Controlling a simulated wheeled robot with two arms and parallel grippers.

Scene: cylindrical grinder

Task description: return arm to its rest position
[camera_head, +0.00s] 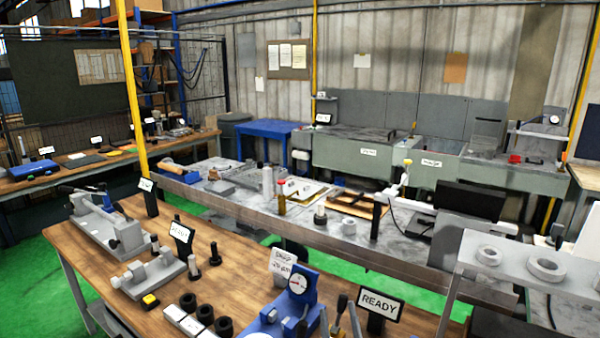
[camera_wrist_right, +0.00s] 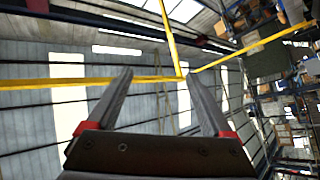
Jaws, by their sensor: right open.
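My right gripper (camera_head: 340,318) shows at the bottom edge of the head view, in front of the wooden bench (camera_head: 95,250), with its two grey fingers pointing up. In the right wrist view the fingers of this gripper (camera_wrist_right: 165,95) stand wide apart, with red parts at their bases. Nothing is between them; behind them are only the roof, yellow beams and shelving. The gripper is open and empty. My left gripper is not in either view.
Close to my right gripper are a blue dial gauge stand (camera_head: 298,290), a READY sign (camera_head: 380,303) and a grey shelf (camera_head: 480,268) with rings. Black rings (camera_head: 205,314) and a grey fixture (camera_head: 150,272) lie further left. Green floor shows beyond the bench.

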